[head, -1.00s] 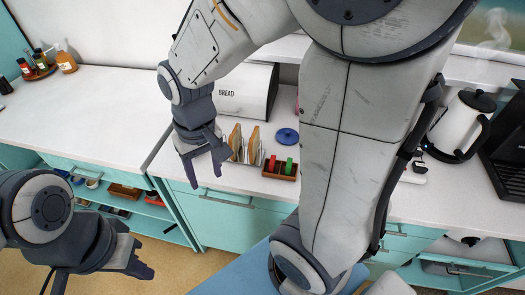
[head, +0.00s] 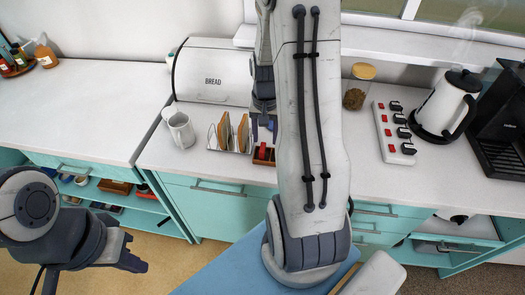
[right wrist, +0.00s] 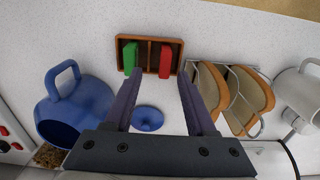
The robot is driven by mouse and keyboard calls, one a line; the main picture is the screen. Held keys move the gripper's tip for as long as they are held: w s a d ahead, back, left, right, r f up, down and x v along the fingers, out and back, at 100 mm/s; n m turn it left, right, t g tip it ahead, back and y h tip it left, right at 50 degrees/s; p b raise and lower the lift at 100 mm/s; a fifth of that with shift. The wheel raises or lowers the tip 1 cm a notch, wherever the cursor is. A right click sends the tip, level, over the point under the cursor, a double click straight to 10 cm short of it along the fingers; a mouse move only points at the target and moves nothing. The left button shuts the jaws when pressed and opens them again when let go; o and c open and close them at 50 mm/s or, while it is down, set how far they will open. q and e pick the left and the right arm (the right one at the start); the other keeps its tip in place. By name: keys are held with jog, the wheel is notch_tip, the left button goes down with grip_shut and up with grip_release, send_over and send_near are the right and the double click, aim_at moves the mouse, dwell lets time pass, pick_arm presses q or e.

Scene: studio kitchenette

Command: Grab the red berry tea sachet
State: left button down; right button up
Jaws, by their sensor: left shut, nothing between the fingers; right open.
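The red sachet (right wrist: 166,61) stands upright in the right compartment of a small brown wooden box (right wrist: 149,40) in the right wrist view. A green sachet (right wrist: 130,57) stands in the left compartment. In the head view the box (head: 258,162) and the red sachet (head: 262,151) are partly hidden by my right arm and gripper. My left gripper (head: 132,254) is shut and empty, low at left.
A toast rack (right wrist: 246,128) with toast stands right of the box, and a white mug (right wrist: 297,90) beyond it. A blue mug (right wrist: 78,108) and a blue lid (right wrist: 147,118) are nearby. The bread bin (head: 213,72) stands behind. A power strip (head: 394,130) and kettle (head: 445,105) are to the right.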

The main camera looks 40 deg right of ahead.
aim_at(262, 147)
jog(key=f, duration=0.1)
jog(key=f+p, duration=0.1)
jog(key=f, duration=0.3)
jog(key=shift+w+a, duration=0.15)
jog(key=shift+a, duration=0.2)
grip_shut()
